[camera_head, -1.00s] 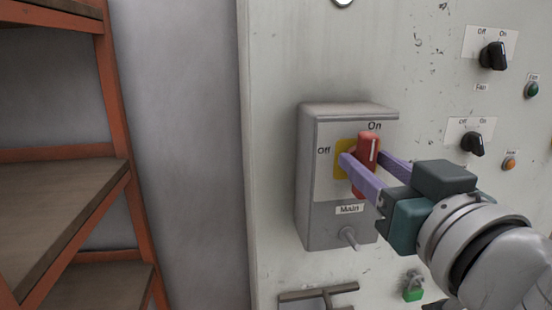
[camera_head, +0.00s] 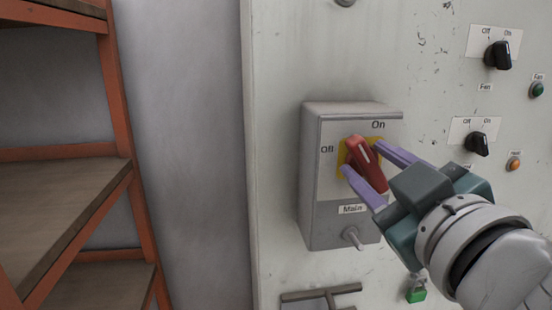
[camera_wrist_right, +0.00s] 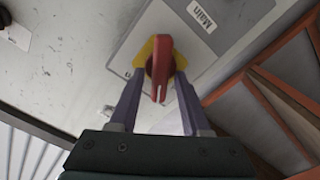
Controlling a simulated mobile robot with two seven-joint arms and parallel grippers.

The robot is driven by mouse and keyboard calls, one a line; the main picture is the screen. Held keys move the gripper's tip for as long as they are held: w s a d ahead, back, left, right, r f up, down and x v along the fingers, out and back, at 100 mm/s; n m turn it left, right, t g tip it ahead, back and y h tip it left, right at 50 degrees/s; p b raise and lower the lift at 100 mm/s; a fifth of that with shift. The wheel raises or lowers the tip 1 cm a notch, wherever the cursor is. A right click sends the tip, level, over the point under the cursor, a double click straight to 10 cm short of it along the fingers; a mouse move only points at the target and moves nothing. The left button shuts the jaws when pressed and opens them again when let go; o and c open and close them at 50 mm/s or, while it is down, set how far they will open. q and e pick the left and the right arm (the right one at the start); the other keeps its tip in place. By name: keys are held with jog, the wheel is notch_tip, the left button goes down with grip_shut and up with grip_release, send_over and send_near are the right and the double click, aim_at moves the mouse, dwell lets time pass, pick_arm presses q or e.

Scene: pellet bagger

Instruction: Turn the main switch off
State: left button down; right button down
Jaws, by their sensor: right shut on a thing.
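The main switch is a grey box (camera_head: 352,228) labelled "Main" on the cabinet front, with a red handle (camera_head: 370,172) over a yellow plate (camera_head: 343,152). The handle is tilted, its white-marked end leaning up and left, between the "Off" and "On" labels. My right gripper (camera_head: 362,158) is shut on the red handle, one purple finger on each side. In the right wrist view the handle (camera_wrist_right: 161,82) stands between the two fingers (camera_wrist_right: 159,78), in front of the yellow plate. My left gripper is not in view.
Right of the box are a fan switch (camera_head: 497,55), a second black switch (camera_head: 478,143), a green lamp (camera_head: 537,89) and an orange lamp (camera_head: 514,163). A dark round lamp (camera_head: 345,2) is above. Orange shelving (camera_head: 122,90) stands left.

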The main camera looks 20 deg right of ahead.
jog(key=n, duration=0.5)
jog(key=shift+a+n, duration=0.2)
jog(key=shift+n, duration=0.1)
jog(key=n, duration=0.3)
jog(key=n+p, duration=0.1)
jog(key=n, duration=0.1)
jog(key=shift+f, duration=0.25)
jog(key=shift+n, duration=0.4)
jog(key=c, duration=0.7)
grip_release()
jog(key=shift+f, duration=0.1)
